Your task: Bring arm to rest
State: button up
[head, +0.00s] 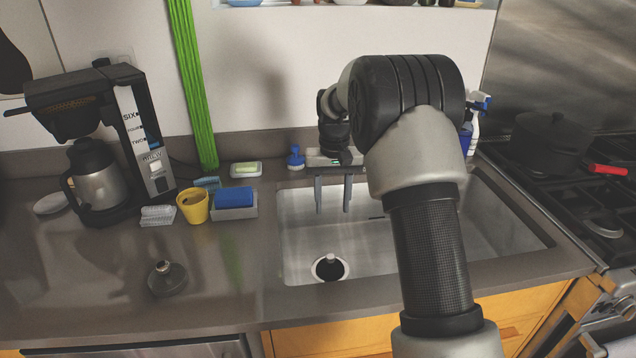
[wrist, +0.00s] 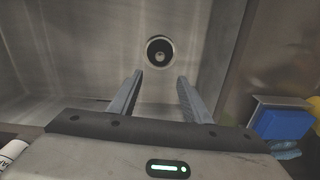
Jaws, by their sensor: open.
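My gripper (head: 333,196) hangs over the back part of the steel sink (head: 300,245), fingers pointing down. Its two fingers are apart with nothing between them. In the wrist view my gripper (wrist: 158,92) also shows open and empty, with the sink drain (wrist: 160,50) beyond the fingertips. My arm reaches forward from the bottom of the head view, bends above the sink and hides part of its right side.
A blue sponge (head: 234,198) in a holder, a yellow cup (head: 193,207) and a coffee maker (head: 105,140) stand left of the sink. A dark sink stopper (head: 167,279) lies on the counter. A stove with a black pot (head: 548,145) is at right. The front left counter is mostly clear.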

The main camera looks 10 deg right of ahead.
jog(key=s+r+t, duration=0.3)
jog(key=s+r, duration=1.1)
jog(key=r, duration=0.2)
jog(key=s+t, duration=0.3)
jog(key=s, duration=1.7)
notch_tip(320, 180, up, 13)
jog(key=p, duration=1.3)
jog(key=shift+r+n, duration=0.15)
jog(key=shift+n, duration=0.25)
